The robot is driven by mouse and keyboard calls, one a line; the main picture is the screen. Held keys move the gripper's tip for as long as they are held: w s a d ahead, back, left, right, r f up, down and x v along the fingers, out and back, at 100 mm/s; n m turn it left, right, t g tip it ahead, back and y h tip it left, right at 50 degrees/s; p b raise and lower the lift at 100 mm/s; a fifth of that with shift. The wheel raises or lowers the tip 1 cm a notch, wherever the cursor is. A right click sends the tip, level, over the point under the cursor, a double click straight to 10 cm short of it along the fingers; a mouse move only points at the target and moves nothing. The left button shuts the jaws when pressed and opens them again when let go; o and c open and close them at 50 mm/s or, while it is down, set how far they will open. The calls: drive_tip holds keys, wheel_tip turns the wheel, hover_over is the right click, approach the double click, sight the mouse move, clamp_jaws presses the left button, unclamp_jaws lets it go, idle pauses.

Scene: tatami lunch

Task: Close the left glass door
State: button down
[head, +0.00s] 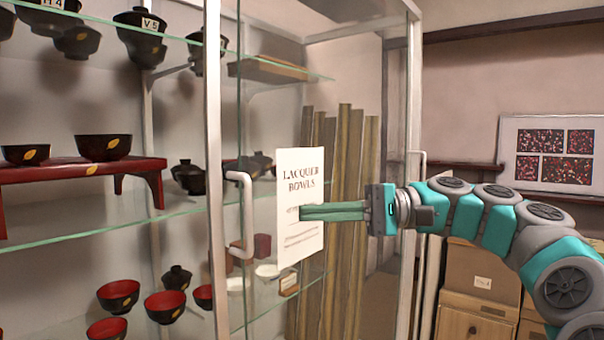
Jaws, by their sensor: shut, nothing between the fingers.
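A glass display cabinet fills the left and middle of the head view. A glass door shows by its pale upright frame (213,120) with a D-shaped handle (247,215) on its right side. I cannot tell for certain how far this door stands open. A white "Lacquer Bowls" sign (300,175) hangs on clear glass right of the handle. My gripper (303,212) is shut and empty, pointing left, with its fingertips over the sign and right of the handle. I cannot tell whether they touch the sign or glass.
Black and red lacquer bowls (103,147) stand on the glass shelves and a red stand (70,174). Another pale upright (412,100) rises behind my gripper. Tall wooden strips (342,150) stand behind the glass. Cardboard boxes (480,275) sit at the lower right.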

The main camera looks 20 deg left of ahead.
sight(267, 180)
drive_tip(key=w+d+r+y, duration=0.2)
drive_tip(key=w+d+r, duration=0.1)
drive_tip(key=w, duration=0.2)
drive_tip(key=shift+n, duration=0.3)
drive_tip(key=shift+s+a+r+b, duration=0.2)
drive_tip(key=shift+s+a+r, duration=0.15)
drive_tip(key=shift+s+a, duration=1.15)
drive_tip(key=shift+s+a+r+b, duration=0.15)
drive_tip(key=shift+s+a+r, duration=0.25)
drive_tip(key=shift+s+a, duration=1.05)
drive_tip(key=shift+s+a+r+b, duration=0.3)
drive_tip(key=shift+s+a, duration=0.6)
drive_tip(key=shift+a, duration=1.2)
drive_tip(key=shift+s, duration=0.1)
